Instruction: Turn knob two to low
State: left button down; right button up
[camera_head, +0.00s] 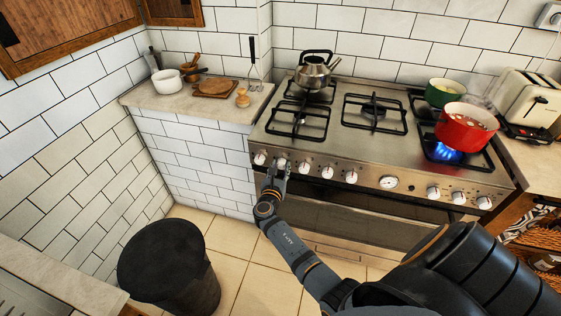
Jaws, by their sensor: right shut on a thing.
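The steel stove (330,152) has a row of white knobs along its front panel. The second knob from the left (281,162) shows just above my right gripper (278,172), whose fingers are shut on its lower part. The gripper partly hides that knob, and I cannot read its setting. The leftmost knob (260,158) is close on the left, and the third knob (303,167) is close on the right. My left gripper is not in view.
A red pot (465,131) stands over a lit blue flame at the right, with a green pot (444,92) behind it. A kettle (315,74) sits on the back left burner. A black bin (165,265) stands on the floor at lower left.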

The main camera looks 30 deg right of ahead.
jog(key=n+p, duration=0.2)
jog(key=n, duration=0.1)
jog(key=shift+r, duration=0.15)
jog(key=shift+n+g+p, duration=0.3)
jog(key=shift+n+p, duration=0.45)
jog(key=shift+n, duration=0.35)
jog(key=o, duration=1.2)
jog(key=shift+w, duration=0.1)
